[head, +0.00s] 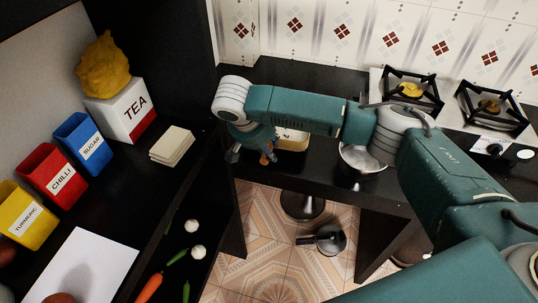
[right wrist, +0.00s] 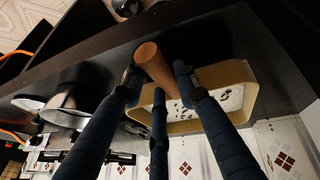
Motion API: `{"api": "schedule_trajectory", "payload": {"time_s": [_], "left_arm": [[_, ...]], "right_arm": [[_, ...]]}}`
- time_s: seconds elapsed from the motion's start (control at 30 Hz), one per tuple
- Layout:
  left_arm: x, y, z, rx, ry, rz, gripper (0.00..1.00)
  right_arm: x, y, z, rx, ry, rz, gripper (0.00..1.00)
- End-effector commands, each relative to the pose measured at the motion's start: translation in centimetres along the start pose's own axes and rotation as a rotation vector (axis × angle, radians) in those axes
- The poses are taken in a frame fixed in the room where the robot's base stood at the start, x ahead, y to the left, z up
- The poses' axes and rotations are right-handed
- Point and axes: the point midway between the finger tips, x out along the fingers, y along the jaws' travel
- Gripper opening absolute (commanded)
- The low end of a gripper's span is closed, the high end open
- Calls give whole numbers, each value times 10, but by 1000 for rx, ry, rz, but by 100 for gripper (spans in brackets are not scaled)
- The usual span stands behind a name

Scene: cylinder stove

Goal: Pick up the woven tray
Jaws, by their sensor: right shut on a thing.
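The woven tray is likely the tan, rounded-corner tray (right wrist: 247,100) with a white, dark-specked inside, on the black counter in the right wrist view. In the head view it shows partly (head: 296,146) behind my right arm. My right gripper (right wrist: 158,78) has its three dark fingers closed around a brown cylinder (right wrist: 152,62), which stands out in front of the tray. I cannot tell whether the cylinder touches the tray. In the head view my right gripper (head: 252,153) is low at the counter's front edge, with the brown cylinder (head: 268,153) at it. My left gripper is not in view.
A metal pan (head: 362,159) sits on the counter right of the tray, below the stove (head: 450,115). A dark pan-like object (head: 328,240) is on the tiled floor.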

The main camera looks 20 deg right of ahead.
Motion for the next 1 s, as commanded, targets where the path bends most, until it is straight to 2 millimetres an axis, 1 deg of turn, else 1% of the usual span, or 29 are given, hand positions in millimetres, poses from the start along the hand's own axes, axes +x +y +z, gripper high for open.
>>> {"api": "schedule_trajectory", "payload": {"time_s": [0.03, 0.27, 0.3, 0.37, 0.4, 0.5, 0.6, 0.7, 1.0], "left_arm": [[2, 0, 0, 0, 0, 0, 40], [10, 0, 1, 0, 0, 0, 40], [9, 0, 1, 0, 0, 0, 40], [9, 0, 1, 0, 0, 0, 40], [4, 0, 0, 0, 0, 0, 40], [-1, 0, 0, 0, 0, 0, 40], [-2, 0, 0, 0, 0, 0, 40], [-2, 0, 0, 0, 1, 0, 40], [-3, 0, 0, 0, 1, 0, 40]], "right_arm": [[-13, 1, -7, 4, 7, -6, 0], [-72, 14, -31, 4, 7, -7, 0], [-84, 16, -36, 4, 7, -6, 0], [-98, 20, -42, 4, 7, -6, 0], [-110, 23, -48, 4, 10, -4, 0], [-126, 27, -54, 3, 8, -1, 0], [-136, 29, -58, 3, 6, -2, 0], [-143, 30, -60, 3, 5, -1, 0], [-146, 31, -61, 2, 3, -2, 0]]}}
